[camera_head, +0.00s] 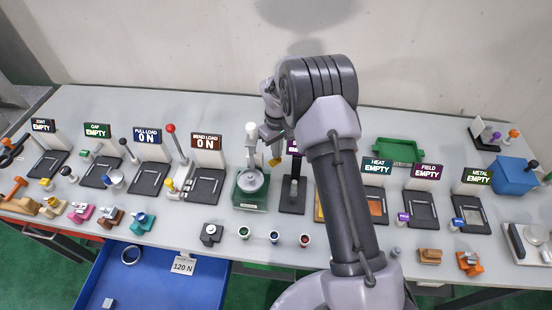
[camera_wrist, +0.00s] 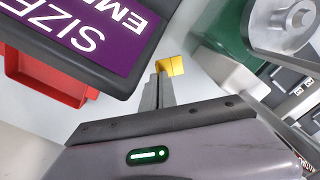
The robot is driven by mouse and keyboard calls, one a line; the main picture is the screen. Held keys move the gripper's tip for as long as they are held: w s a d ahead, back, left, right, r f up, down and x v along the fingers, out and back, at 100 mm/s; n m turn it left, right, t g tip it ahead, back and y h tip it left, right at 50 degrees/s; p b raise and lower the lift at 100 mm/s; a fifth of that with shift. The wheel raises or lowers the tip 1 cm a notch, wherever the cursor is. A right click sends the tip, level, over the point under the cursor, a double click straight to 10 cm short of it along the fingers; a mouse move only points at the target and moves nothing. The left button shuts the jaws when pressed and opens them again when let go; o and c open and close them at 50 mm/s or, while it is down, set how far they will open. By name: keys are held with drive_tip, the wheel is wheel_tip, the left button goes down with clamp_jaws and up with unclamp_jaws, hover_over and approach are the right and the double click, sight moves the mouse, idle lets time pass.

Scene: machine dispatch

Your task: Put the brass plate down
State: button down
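The brass plate (camera_wrist: 172,66) is a small yellow-gold piece at the tips of my gripper (camera_wrist: 158,88) in the wrist view. The narrow fingers are closed together on it. In the head view the brass plate (camera_head: 275,161) hangs below my gripper (camera_head: 271,140), above the table. It is between the green-based press (camera_head: 249,197) and the dark station with the purple SIZE EMPTY sign (camera_wrist: 95,30). My arm hides part of that sign in the head view.
Several dark stations with signs line the table (camera_head: 330,254), including HEAT EMPTY (camera_head: 377,168) and FIELD EMPTY (camera_head: 428,172). A green tray (camera_head: 400,162) lies at the back right. A blue drawer (camera_head: 150,285) stands open in front. A red bin (camera_wrist: 40,82) shows in the wrist view.

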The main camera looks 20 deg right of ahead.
sight(274, 160)
drive_tip(key=shift+f+b, duration=0.4)
drive_tip(key=shift+f, duration=1.45)
drive_tip(key=c, duration=1.7)
unclamp_jaws()
